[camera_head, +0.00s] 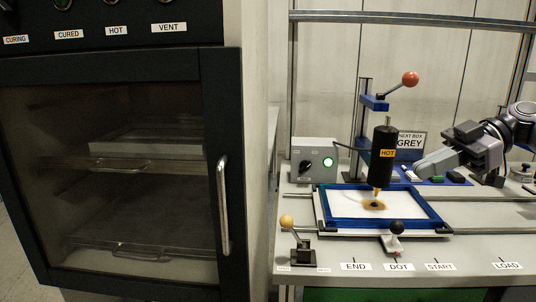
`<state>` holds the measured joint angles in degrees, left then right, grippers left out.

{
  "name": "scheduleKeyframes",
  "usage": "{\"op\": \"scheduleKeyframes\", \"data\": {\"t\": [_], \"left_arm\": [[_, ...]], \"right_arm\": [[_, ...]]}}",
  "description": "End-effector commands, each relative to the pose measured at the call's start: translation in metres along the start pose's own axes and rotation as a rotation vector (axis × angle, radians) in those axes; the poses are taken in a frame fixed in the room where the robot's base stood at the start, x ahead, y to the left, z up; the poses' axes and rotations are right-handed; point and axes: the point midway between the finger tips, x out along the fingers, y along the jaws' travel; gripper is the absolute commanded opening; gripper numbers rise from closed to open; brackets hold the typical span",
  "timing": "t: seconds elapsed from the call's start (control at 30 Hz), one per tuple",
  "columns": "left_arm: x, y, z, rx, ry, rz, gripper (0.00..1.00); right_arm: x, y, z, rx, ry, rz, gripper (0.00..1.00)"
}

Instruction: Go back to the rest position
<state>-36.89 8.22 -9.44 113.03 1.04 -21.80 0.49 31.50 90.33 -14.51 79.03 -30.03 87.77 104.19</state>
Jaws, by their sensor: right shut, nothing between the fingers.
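My right gripper (424,168) comes in from the right edge, above the right part of the workbench. Its grey fingers point left and are shut with nothing between them. The fingertips are to the right of the black cylinder marked HOT (384,155), and I cannot tell the exact gap. The HOT cylinder stands upright over a blue-rimmed frame (341,222), its tip above a brown spot (374,204) on the white sheet. My left gripper is not in view.
A curing oven (224,205) with a closed glass door fills the left. A control box (314,161) with a lit green lamp stands on the bench. A red-knobbed lever (410,79) is above the HOT cylinder.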

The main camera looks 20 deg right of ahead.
Motion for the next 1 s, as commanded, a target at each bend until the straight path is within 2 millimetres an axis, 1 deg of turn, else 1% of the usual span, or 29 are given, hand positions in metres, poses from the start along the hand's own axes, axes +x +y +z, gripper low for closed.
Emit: {"op": "scheduleKeyframes", "data": {"t": [0.03,0.23,0.37,0.4,0.5,0.6,0.7,0.87,0.9,1.0], "left_arm": [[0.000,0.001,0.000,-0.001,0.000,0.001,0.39],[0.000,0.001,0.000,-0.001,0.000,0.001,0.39],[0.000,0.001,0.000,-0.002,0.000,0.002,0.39],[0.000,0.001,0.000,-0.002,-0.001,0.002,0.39],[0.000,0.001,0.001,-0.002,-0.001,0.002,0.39],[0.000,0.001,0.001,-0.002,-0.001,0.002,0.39],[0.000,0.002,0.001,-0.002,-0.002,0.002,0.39],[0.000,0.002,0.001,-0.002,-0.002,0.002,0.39],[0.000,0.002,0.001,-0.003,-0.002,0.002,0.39],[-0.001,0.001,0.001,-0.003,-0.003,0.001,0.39]], "right_arm": [[0.019,0.002,0.005,0.005,0.061,-0.038,0.00],[0.087,0.002,0.014,0.022,0.272,-0.171,0.00],[0.132,-0.003,0.012,0.034,0.409,-0.258,0.00],[0.145,-0.005,0.011,0.037,0.451,-0.284,0.00],[0.177,-0.012,0.004,0.046,0.553,-0.348,0.00],[0.204,-0.020,-0.005,0.053,0.642,-0.405,0.00],[0.226,-0.028,-0.014,0.060,0.721,-0.454,0.00],[0.257,-0.041,-0.032,0.070,0.838,-0.528,0.00],[0.261,-0.040,-0.025,0.079,0.860,-0.473,0.00],[0.270,-0.034,-0.012,0.085,0.916,-0.318,0.00]]}}
